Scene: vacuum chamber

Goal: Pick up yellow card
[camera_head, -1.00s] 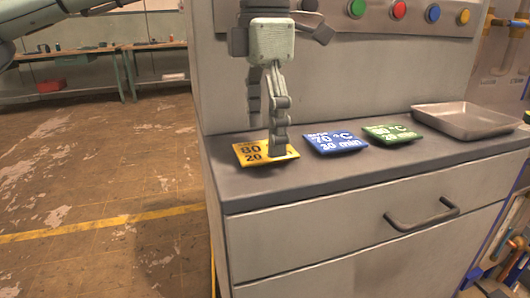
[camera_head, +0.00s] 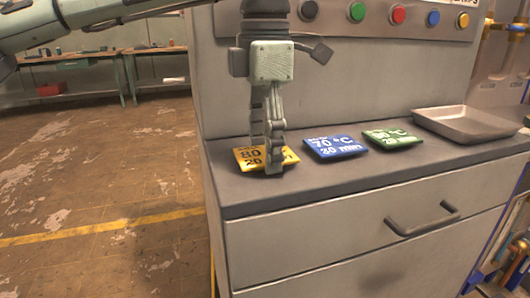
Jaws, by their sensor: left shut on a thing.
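The yellow card (camera_head: 247,154) lies at the left end of the grey counter, with dark print on it. My left gripper (camera_head: 272,168) points straight down over the card, and its fingers are shut on the card. The fingers hide part of the card's print. I cannot tell whether the card is lifted off the counter. My right gripper is not in view.
A blue card (camera_head: 335,147) and a green card (camera_head: 393,138) lie to the right on the counter (camera_head: 300,182). A metal tray (camera_head: 467,123) stands at the right end. Coloured buttons (camera_head: 398,15) line the panel behind. A drawer handle (camera_head: 422,219) sticks out in front.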

